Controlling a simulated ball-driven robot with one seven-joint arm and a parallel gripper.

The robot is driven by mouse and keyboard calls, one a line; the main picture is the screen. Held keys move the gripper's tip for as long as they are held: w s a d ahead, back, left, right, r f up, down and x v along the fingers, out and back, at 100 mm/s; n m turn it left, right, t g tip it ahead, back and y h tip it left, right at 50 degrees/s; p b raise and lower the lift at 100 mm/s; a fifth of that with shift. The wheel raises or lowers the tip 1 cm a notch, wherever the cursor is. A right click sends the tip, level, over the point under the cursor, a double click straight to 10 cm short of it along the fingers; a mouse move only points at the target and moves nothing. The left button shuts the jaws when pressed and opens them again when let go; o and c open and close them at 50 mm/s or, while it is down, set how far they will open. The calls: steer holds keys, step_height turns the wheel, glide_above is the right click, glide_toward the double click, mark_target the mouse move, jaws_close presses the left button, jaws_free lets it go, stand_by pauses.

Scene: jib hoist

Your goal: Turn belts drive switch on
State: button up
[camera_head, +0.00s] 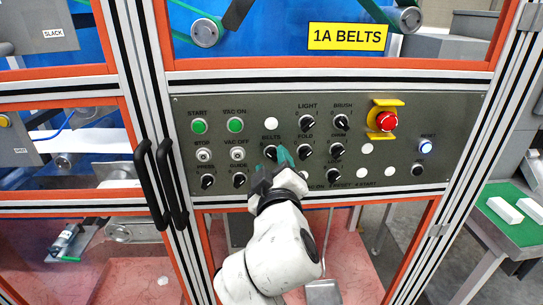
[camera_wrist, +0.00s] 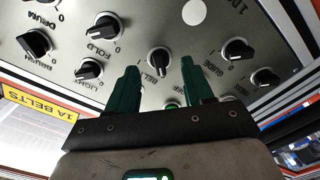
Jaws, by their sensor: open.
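The belts switch (camera_head: 270,152) is a black rotary knob on the grey control panel, under the BELTS label. In the wrist view the belts switch (camera_wrist: 158,60) shows between my two green fingers, with a label partly reading BEL beside it. My gripper (camera_head: 275,164) is at the panel just below the belts switch and partly hides that area. In the wrist view my gripper (camera_wrist: 159,66) is open, with one finger on each side of the knob and a gap to it. I cannot tell whether the fingers touch the panel.
Close by are the fold switch (camera_head: 305,151), the guide switch (camera_head: 239,180) and the light switch (camera_head: 306,123). A red emergency button (camera_head: 387,121) with a yellow guard sticks out at the right. Black door handles (camera_head: 162,185) stand left of the panel.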

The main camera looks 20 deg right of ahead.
steer(key=shift+x, duration=1.05)
jaws_close()
